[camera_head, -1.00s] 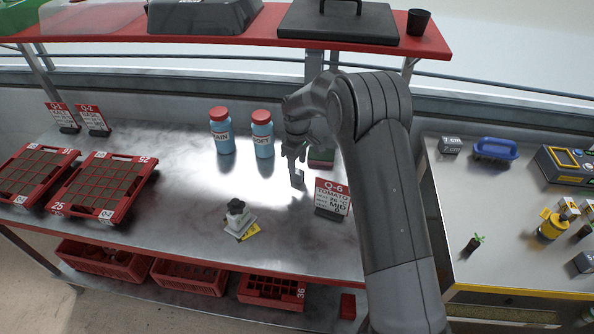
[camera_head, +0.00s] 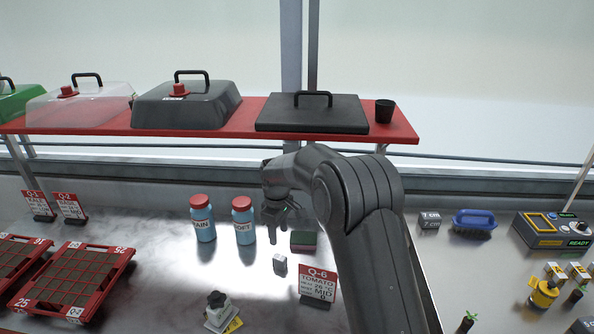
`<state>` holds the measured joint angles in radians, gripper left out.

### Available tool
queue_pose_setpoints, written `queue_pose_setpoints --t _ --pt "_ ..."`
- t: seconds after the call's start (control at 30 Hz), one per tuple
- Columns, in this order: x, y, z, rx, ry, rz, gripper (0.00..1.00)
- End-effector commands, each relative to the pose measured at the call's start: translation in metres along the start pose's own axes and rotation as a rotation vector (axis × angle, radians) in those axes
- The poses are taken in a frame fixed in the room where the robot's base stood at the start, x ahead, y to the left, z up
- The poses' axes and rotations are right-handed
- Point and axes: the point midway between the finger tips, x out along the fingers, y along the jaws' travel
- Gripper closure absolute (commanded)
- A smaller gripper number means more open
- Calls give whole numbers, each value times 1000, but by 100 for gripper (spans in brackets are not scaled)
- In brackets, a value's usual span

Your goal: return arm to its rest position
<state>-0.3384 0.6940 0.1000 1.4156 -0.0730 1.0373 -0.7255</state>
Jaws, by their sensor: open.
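My gripper (camera_head: 273,235) hangs above the steel bench, pointing down, just right of the blue bottle marked SOFT (camera_head: 243,220). Its fingers are apart and nothing shows between them. My dark grey arm reaches in from the lower right and covers part of the bench. A small grey block (camera_head: 280,265) stands on the bench below the gripper, apart from it. A green and dark red block (camera_head: 303,240) lies just right of the gripper.
A Q-6 tomato sign (camera_head: 317,287) stands close to my arm. Another blue bottle (camera_head: 202,219) is on the left. Red seed trays (camera_head: 118,276) lie at far left. A red shelf (camera_head: 240,119) with covers runs above. The right bench holds a blue brush (camera_head: 474,222) and a control box (camera_head: 550,231).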

Motion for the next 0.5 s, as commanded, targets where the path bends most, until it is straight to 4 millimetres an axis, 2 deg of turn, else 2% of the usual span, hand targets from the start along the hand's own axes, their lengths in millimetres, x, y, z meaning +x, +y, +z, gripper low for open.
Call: queue_pose_setpoints --t 0.17,0.3,0.5 --pt "-19 -18 20 16 -3 -16 51" --pt "-50 -35 52 74 5 -12 51" --pt "-98 -45 96 201 38 37 51"
